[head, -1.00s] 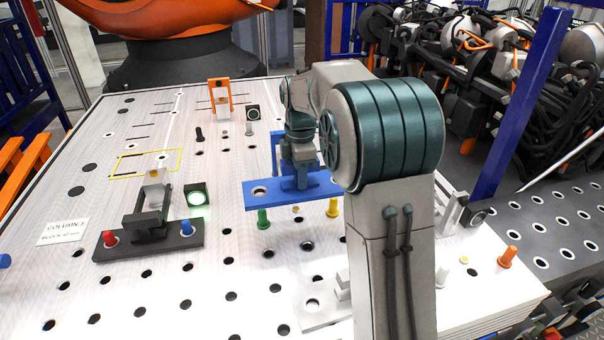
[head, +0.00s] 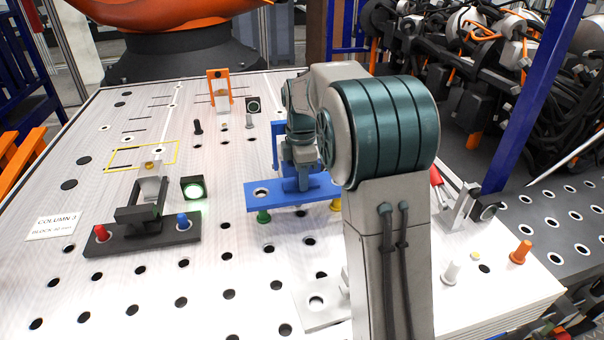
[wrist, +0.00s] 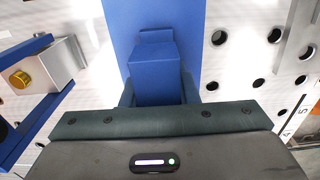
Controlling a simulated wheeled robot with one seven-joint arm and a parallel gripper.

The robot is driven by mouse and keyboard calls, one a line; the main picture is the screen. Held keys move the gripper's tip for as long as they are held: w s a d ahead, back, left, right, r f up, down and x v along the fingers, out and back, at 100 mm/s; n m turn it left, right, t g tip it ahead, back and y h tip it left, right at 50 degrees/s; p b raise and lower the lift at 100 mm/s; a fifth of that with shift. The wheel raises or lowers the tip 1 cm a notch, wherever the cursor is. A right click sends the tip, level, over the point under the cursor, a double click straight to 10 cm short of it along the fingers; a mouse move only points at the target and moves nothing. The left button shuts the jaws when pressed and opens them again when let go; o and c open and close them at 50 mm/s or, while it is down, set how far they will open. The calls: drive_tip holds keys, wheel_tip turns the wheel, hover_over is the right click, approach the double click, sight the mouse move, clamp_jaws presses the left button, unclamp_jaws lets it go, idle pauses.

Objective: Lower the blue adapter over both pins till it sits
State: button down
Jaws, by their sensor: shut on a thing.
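The blue adapter (head: 325,196) is a flat plate with a raised block and a round hole near its left end. It looks about level. My gripper (head: 303,184) is shut on the block from above; the wrist view also shows the adapter (wrist: 155,70) between my gripper's fingers (wrist: 157,98). A green pin (head: 263,217) shows just below the plate's left end, and a yellow pin (head: 336,206) shows below its right end, partly behind my arm. No pin top shows in the left hole. Whether either pin has entered its hole, I cannot tell.
A dark block with red and blue pins (head: 150,236) stands to the left, near a lit green lamp box (head: 193,189). A blue bracket (wrist: 30,130) with a brass-coloured knob is close beside the adapter. A grey plate (head: 320,305) lies in front. My arm hides the right side.

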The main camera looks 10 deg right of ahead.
sight(301, 196)
drive_tip(key=shift+f, duration=0.35)
drive_tip(key=shift+f+b, duration=0.55)
drive_tip(key=shift+f, duration=0.05)
drive_tip(key=shift+f+b, duration=1.45)
drive_tip(key=shift+f, duration=0.7)
drive_tip(key=shift+f, duration=0.25)
